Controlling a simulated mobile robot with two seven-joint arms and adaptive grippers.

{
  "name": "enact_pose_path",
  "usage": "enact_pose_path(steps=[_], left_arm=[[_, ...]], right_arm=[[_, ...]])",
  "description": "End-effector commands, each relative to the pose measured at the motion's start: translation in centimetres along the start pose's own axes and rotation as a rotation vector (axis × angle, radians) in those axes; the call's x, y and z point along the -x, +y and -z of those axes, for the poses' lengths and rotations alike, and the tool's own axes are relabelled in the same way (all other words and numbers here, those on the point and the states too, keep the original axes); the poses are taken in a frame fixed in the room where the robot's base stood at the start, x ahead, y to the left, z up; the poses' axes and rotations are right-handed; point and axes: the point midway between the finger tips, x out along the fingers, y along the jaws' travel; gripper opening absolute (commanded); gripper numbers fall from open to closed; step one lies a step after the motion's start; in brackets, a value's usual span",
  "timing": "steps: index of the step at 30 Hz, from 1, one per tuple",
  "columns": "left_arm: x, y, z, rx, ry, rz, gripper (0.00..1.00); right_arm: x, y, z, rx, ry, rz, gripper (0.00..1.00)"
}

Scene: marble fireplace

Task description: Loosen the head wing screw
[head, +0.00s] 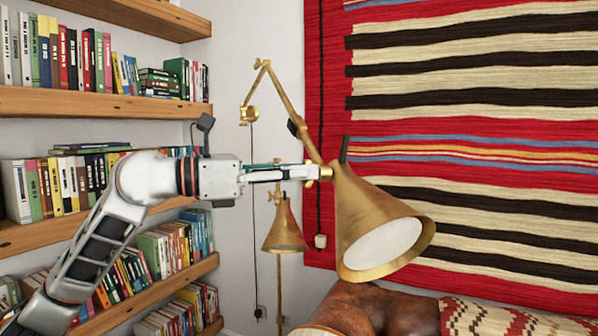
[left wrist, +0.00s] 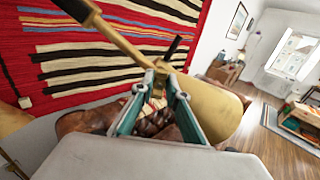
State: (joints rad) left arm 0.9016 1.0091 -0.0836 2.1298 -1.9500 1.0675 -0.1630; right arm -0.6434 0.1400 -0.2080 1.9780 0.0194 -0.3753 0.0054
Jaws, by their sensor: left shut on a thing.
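A brass lamp with a cone-shaped shade (head: 385,220) hangs at the end of a jointed brass arm (head: 285,95) in the middle of the head view. The shade tilts down to the right, its pale inner face showing. My left gripper (head: 312,173) reaches in from the left, level, with its fingers shut on the brass head wing screw (head: 326,173) at the joint above the shade. In the left wrist view the teal-padded fingers (left wrist: 161,75) close at that joint, beside the shade (left wrist: 212,105); the fingertips mostly hide the screw. My right gripper is not in view.
A second brass lamp (head: 284,228) stands behind and below my left gripper. Bookshelves (head: 120,105) fill the left side. A striped red rug (head: 470,130) hangs behind the shade. A brown leather seat (head: 385,308) with a patterned cushion (head: 500,317) is below.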

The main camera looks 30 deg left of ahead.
Motion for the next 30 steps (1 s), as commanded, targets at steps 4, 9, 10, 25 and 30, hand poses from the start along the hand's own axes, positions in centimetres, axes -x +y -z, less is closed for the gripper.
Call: enact_pose_path(steps=[4, 9, 10, 25, 30], left_arm=[[0.0, 0.0, -0.1, 0.035, 0.0, 0.0, 0.0], [0.1, 0.1, -0.1, 0.125, 0.0, 0.0, 0.0], [0.1, 0.1, -0.1, 0.146, 0.0, 0.0, 0.0], [0.1, 0.3, -0.1, 0.605, -0.001, 0.0, 0.0], [0.1, 0.4, -0.1, 0.766, -0.002, 0.0, 0.0]], right_arm=[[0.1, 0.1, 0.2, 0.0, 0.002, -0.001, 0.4], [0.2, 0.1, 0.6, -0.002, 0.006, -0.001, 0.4], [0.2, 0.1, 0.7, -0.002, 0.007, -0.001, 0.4], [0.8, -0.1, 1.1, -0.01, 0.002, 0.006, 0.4], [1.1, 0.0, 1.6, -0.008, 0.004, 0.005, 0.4]])
